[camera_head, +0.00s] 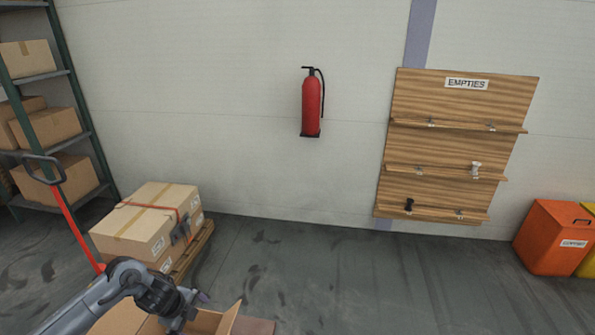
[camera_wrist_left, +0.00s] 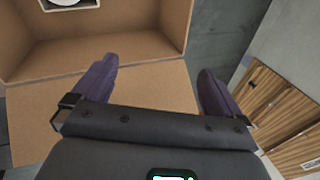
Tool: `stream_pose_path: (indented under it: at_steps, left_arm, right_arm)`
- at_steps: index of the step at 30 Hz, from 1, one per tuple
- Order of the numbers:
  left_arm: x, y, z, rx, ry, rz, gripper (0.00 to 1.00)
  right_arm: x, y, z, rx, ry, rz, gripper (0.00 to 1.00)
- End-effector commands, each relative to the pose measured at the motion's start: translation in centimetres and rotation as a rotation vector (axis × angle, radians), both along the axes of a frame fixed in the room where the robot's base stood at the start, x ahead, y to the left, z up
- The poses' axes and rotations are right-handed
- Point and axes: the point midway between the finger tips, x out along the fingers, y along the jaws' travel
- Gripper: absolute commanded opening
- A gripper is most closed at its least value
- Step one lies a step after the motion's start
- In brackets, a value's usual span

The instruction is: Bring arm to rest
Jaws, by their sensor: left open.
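My left arm comes in at the lower left of the head view, and its gripper (camera_head: 197,306) hangs over an open cardboard box (camera_head: 222,318) at the bottom edge. In the left wrist view the two dark purple fingers of the gripper (camera_wrist_left: 158,85) stand wide apart with nothing between them. The open box (camera_wrist_left: 110,65) lies beyond and below the fingers, with one flap under them. A round white item (camera_wrist_left: 65,2) is partly visible in the box at the top edge. My right gripper is not in view.
Taped cartons (camera_head: 150,222) sit on a pallet beside a red-handled pallet truck (camera_head: 75,220). A wooden EMPTIES rack (camera_head: 455,145), a fire extinguisher (camera_head: 312,105) and an orange bin (camera_head: 552,238) stand along the wall. The middle floor is clear.

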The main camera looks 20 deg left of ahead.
Motion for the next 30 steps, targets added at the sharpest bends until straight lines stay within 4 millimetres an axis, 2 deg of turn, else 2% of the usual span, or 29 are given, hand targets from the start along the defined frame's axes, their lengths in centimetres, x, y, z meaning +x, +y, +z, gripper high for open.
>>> stream_pose_path:
  at_steps: [1, 3, 6, 12, 14, 17, 20, 23, 26, 30]
  left_arm:
    - [2.3, -1.5, 1.0, -0.005, -0.083, -0.026, 1.00]
    - [5.1, -3.0, 3.2, 0.000, -0.192, -0.053, 1.00]
    - [8.4, -4.8, 6.4, 0.009, -0.334, -0.071, 1.00]
    - [12.5, -8.1, 12.6, 0.014, -0.595, -0.030, 1.00]
    - [12.6, -9.4, 13.3, 0.001, -0.646, 0.013, 1.00]
    - [11.4, -11.4, 12.4, -0.040, -0.666, 0.105, 1.00]
    - [9.2, -13.5, 10.1, -0.094, -0.639, 0.197, 1.00]
    - [5.9, -15.9, 7.3, -0.161, -0.583, 0.307, 1.00]
    - [1.3, -18.3, 4.3, -0.239, -0.501, 0.455, 1.00]
    - [-6.4, -20.9, 1.3, -0.341, -0.352, 0.711, 1.00]
  right_arm:
    - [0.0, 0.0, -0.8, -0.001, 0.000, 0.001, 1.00]
    - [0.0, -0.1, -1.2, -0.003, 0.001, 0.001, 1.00]
    - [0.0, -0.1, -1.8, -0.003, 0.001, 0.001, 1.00]
    - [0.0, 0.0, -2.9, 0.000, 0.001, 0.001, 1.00]
    - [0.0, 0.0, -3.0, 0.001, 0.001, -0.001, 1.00]
    - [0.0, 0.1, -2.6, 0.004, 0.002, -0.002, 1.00]
    - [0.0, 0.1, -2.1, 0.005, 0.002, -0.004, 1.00]
    - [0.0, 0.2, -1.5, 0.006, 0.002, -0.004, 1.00]
    - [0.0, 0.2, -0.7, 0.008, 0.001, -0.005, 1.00]
    - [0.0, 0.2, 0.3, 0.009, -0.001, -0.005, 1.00]
